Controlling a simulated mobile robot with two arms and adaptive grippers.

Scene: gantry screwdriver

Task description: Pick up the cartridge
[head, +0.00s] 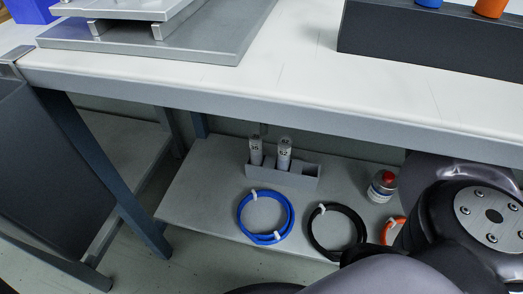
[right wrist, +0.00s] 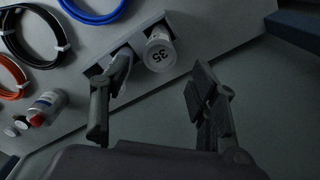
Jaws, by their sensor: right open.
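Two light-coloured cartridges stand upright in a grey holder (head: 296,177) on the lower shelf under the table. The left cartridge (head: 255,151) and the right cartridge (head: 284,154) carry dark number labels in the head view. In the right wrist view, the cartridge marked 35 (right wrist: 160,52) shows its round end ahead of my right gripper (right wrist: 150,84). The other cartridge (right wrist: 121,64) is partly covered by the gripper's left finger in that picture. My right gripper is open with nothing between its fingers. Its fingers are hidden in the head view. My left gripper is out of view.
A blue cable coil (head: 266,237), a black coil (head: 336,246), an orange coil (head: 388,233) and a red-capped bottle (head: 382,187) lie or stand on the shelf. The tabletop edge (head: 230,96) overhangs the shelf. A blue table leg (head: 105,175) stands at left.

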